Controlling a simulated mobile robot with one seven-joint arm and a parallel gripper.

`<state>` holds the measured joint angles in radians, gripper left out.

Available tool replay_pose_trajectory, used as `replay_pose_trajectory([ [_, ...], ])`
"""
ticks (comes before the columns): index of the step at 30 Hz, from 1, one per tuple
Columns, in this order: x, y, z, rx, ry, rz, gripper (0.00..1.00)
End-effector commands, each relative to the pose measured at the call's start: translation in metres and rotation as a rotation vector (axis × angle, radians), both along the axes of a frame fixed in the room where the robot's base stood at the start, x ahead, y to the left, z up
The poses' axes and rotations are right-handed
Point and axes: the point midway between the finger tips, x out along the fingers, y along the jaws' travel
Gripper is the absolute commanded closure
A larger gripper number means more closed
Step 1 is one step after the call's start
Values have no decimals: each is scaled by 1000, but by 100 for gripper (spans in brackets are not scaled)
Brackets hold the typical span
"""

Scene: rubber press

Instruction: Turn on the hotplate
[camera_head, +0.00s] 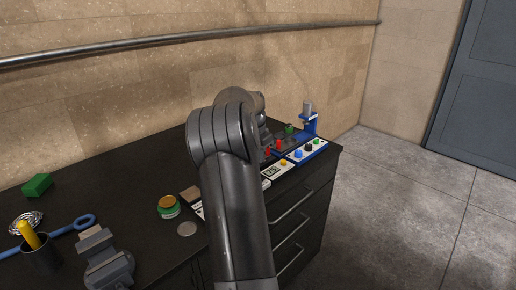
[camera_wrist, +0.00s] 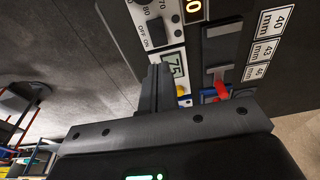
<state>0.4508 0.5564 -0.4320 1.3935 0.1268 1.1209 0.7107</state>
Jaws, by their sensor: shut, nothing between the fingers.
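In the wrist view, a white control panel (camera_wrist: 173,52), apparently the hotplate's, shows at the top. It has a black knob partly cut off by the top edge, with numbers around it. A black switch (camera_wrist: 157,31) sits beside the words OFF and ON. Its position cannot be read. My gripper (camera_wrist: 158,70) is shut and empty, its fingers pointing up toward the panel, with the tips below the switch in the picture. Contact cannot be judged. In the head view my arm hides the gripper and most of the hotplate area.
In the wrist view, a dark plate with millimetre labels (camera_wrist: 262,45) and a red part (camera_wrist: 222,91) lie right of the fingers. In the head view, the bench also holds a button panel (camera_head: 306,152), a blue stand (camera_head: 310,124), a jar (camera_head: 168,207) and a vise (camera_head: 108,262).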

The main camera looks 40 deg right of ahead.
Motion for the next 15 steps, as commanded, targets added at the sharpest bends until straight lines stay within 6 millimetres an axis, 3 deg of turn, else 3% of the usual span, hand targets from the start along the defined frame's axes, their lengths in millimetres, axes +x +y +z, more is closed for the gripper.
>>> replay_pose_trajectory([
  [6,0,-6,-45,4,3,-1,100],
  [15,0,-11,-74,1,1,-1,100],
])
